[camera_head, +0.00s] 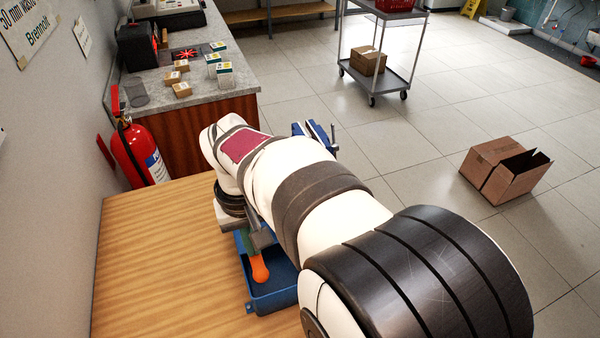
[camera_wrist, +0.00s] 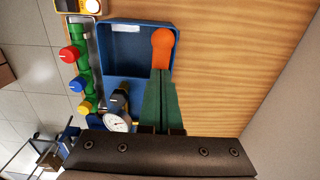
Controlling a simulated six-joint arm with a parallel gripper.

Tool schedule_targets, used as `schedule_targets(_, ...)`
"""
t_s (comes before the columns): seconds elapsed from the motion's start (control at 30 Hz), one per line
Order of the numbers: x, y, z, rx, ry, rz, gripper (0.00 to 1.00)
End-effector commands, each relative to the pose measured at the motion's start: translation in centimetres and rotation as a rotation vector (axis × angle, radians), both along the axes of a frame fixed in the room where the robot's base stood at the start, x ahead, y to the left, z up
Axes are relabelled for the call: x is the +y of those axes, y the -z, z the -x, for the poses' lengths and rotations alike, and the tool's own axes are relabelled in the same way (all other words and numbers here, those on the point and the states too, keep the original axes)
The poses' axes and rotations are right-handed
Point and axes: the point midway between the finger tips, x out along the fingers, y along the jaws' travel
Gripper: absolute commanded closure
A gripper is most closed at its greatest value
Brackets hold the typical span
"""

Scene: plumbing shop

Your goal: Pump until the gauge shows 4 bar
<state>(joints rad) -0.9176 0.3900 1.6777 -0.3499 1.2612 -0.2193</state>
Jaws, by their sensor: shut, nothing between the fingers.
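The test pump has an open blue tank (camera_wrist: 132,42) on the wooden bench, also visible in the head view (camera_head: 270,297). Its orange handle grip (camera_wrist: 162,45) lies over the tank's edge and shows in the head view (camera_head: 260,270). The round white gauge (camera_wrist: 117,123) is partly cut off by my gripper body; its needle is too small to read. My gripper (camera_wrist: 161,72) has green fingers, shut together and empty, with the tips at the near end of the orange grip. I cannot tell whether they touch it. My arm hides most of the pump in the head view.
Green pipework with red (camera_wrist: 69,54), blue (camera_wrist: 77,86) and yellow (camera_wrist: 85,107) knobs stands beside the tank. A blue vise (camera_head: 315,132) is beyond my arm. A red extinguisher (camera_head: 138,150) stands by the wall. The bench's left part (camera_head: 155,260) is clear.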

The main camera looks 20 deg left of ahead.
Motion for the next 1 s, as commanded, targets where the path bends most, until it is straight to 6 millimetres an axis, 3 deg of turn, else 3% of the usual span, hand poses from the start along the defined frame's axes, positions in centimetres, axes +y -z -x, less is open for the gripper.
schedule_targets(0.6,-0.4,3.4,0.5,0.003,0.0,0.003,1.0)
schedule_targets(0.67,-0.3,2.8,0.3,0.002,0.001,0.002,1.0)
schedule_targets(1.0,0.8,-6.5,-0.8,-0.001,0.001,-0.002,1.0)
